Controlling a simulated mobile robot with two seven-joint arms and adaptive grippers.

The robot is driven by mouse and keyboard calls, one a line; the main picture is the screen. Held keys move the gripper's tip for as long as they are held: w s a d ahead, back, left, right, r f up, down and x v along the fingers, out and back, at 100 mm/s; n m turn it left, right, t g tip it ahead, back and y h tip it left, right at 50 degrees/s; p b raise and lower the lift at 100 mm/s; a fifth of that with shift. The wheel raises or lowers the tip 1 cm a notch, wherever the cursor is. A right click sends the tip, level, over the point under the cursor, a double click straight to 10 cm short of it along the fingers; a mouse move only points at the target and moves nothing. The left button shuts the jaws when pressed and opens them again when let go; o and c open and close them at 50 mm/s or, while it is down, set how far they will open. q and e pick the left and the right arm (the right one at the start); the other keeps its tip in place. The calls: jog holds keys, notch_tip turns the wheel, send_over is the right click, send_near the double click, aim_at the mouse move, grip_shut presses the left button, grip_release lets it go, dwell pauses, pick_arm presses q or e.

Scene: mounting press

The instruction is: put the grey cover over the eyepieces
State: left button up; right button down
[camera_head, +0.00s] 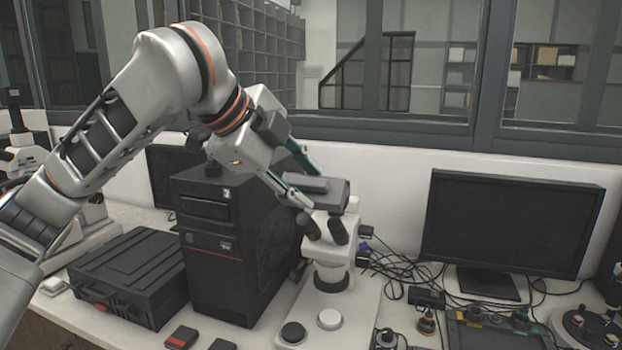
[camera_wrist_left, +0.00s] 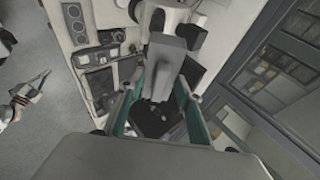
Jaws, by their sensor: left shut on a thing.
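The grey cover (camera_head: 330,190) is a dark grey block at the top of the white microscope (camera_head: 330,262). My left gripper (camera_head: 303,190) reaches it from the upper left and is shut on it. In the left wrist view the cover (camera_wrist_left: 168,62) shows between the left fingertips (camera_wrist_left: 165,80). The two black eyepieces (camera_head: 323,229) point toward me just below the cover and are not covered by it. In the left wrist view dark eyepieces (camera_wrist_left: 157,20) show beside the cover. My right gripper (camera_wrist_left: 35,85) appears small over the floor; its jaws are unclear.
A black computer tower (camera_head: 225,240) stands close left of the microscope, under my left arm. A black case (camera_head: 130,272) lies farther left. A monitor (camera_head: 510,222), cables and small tools fill the bench at right. A window frame (camera_head: 400,130) runs behind.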

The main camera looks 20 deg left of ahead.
pick_arm(q)
jog(key=shift+w+f, duration=0.15)
jog(key=shift+f, duration=0.4)
jog(key=shift+w+f, duration=0.15)
jog(key=shift+f, duration=0.4)
jog(key=shift+w+f, duration=0.3)
jog(key=shift+f, duration=0.4)
jog(key=shift+w+f, duration=0.3)
jog(key=shift+f, duration=0.4)
jog(key=w+f, duration=0.2)
jog(key=shift+w+f, duration=0.35)
jog(key=shift+f, duration=0.05)
pick_arm(e)
jog(key=shift+d, duration=0.15)
jog(key=shift+a, duration=0.2)
pick_arm(q)
jog(key=shift+w+f, duration=0.15)
jog(key=shift+w+f, duration=0.25)
pick_arm(e)
jog(key=shift+d, duration=0.1)
jog(key=shift+d, duration=0.2)
